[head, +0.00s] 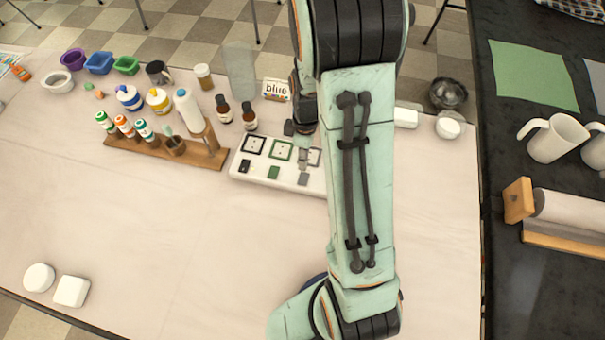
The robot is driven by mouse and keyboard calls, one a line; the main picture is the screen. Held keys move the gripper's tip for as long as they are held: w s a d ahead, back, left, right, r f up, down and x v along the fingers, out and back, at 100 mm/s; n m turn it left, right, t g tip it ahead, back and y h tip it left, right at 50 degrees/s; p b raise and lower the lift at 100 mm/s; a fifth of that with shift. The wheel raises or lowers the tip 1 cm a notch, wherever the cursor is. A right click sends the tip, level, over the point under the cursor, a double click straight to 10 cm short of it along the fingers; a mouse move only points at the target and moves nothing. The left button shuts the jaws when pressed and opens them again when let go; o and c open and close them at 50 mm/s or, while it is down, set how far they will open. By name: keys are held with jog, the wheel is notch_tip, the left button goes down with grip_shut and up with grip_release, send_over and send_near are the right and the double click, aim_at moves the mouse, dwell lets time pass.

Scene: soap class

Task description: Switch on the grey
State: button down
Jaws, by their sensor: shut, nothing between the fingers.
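A white panel (258,179) lies on the table and carries a row of framed fittings: black (254,145), green (281,150) and grey (314,157). Nearer to me are small switches: a black one (244,166), a green one (273,172) and a grey one (303,179). Whether each is on or off is too small to tell. My gripper (302,139) is shut and empty at the panel's far edge, beyond the grey switch. My arm hides part of the gripper and the panel's right end.
Paint bottles stand in a wooden rack (180,155) left of the panel. White soap-like blocks (71,291) lie at the front left. The table's front middle is clear. A dark counter (530,290) is at the right.

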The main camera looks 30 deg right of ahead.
aim_at(304, 179)
jog(key=f, duration=0.6)
jog(key=shift+s+a, duration=0.25)
jog(key=shift+f, duration=0.1)
jog(key=shift+s+a+f, duration=0.1)
jog(key=shift+f, duration=0.05)
jog(key=shift+w+d+r, duration=0.25)
jog(key=shift+w+d, duration=0.3)
jog(key=shift+r, duration=0.15)
notch_tip(304, 179, up, 14)
jog(key=s+a, duration=0.1)
dwell(0.4)
